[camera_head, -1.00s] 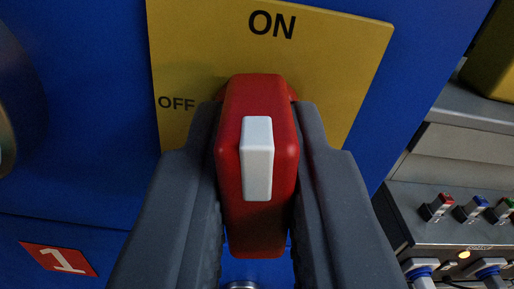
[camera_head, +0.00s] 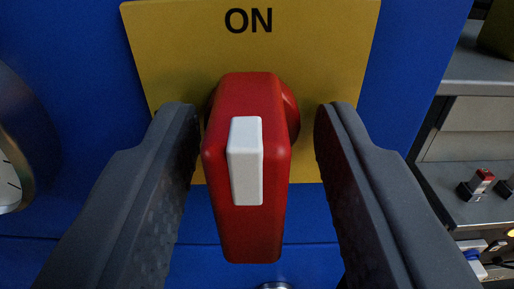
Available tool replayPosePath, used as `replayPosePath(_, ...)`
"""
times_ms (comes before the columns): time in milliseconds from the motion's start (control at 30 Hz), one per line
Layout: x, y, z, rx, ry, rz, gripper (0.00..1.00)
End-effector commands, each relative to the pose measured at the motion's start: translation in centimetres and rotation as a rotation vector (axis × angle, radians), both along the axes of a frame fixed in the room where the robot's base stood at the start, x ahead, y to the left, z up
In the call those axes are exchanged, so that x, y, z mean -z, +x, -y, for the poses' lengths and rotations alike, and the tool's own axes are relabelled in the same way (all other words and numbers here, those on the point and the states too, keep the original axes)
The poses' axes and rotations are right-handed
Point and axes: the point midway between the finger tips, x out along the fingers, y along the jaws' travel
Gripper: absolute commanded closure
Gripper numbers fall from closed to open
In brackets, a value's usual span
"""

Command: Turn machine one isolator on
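The isolator is a red handle (camera_head: 220,190) with a white marker bar (camera_head: 246,160), mounted on a yellow plate (camera_head: 170,50) on a blue panel. The handle stands upright in the picture, its white bar pointing up towards the ON label (camera_head: 248,20). The OFF label is not visible now. My gripper (camera_head: 258,120) is open around the handle, with one dark grey finger on each side. There is a clear gap between each finger and the handle. The left finger covers part of the plate's left side.
The blue panel (camera_head: 80,60) fills most of the view. A round gauge (camera_head: 10,175) shows at the left edge. A grey console (camera_head: 470,180) with a red-topped switch (camera_head: 478,184) stands at the right. A small metallic round part sits below the handle.

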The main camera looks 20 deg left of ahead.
Motion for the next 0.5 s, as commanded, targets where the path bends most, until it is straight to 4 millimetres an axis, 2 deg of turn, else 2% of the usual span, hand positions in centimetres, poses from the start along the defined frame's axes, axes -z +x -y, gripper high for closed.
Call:
replayPosePath(333,0.0,-0.2,0.0,-0.001,-0.002,0.001,0.64)
replayPosePath(500,0.1,-1.3,0.3,-0.001,-0.003,-0.002,0.64)
